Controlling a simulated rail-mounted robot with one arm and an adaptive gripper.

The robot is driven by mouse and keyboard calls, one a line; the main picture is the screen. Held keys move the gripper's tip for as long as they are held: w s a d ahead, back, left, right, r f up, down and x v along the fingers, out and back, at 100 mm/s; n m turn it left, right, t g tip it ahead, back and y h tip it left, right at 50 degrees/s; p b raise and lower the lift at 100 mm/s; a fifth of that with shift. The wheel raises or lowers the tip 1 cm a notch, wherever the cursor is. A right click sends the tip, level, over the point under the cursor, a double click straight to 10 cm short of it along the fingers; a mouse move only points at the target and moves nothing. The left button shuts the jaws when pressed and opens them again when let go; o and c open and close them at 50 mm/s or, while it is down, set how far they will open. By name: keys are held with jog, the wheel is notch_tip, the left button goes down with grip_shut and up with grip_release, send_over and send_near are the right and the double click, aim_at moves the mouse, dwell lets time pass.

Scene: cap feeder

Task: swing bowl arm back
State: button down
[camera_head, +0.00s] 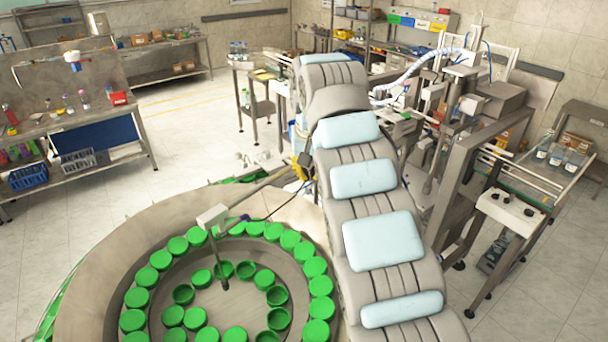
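The round metal feeder bowl (85,300) fills the lower left, with a ring of green caps (160,259) around its track and several more on its floor. The bowl arm (211,216) reaches over the bowl from the upper right. Its grey head sits above the ring of caps, and a thin rod hangs from it to a dark tip over the bowl floor. A yellow and black part (303,162) stands at the bowl's far right edge, partly behind my arm. My own arm, with pale blue pads, crosses the centre right. I cannot make out my gripper.
A capping machine with a conveyor (510,205) stands at the right. The floor between bench and bowl is clear.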

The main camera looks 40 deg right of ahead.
notch_tip(320, 180, up, 9)
jog(key=p, duration=0.6)
dwell(1.2)
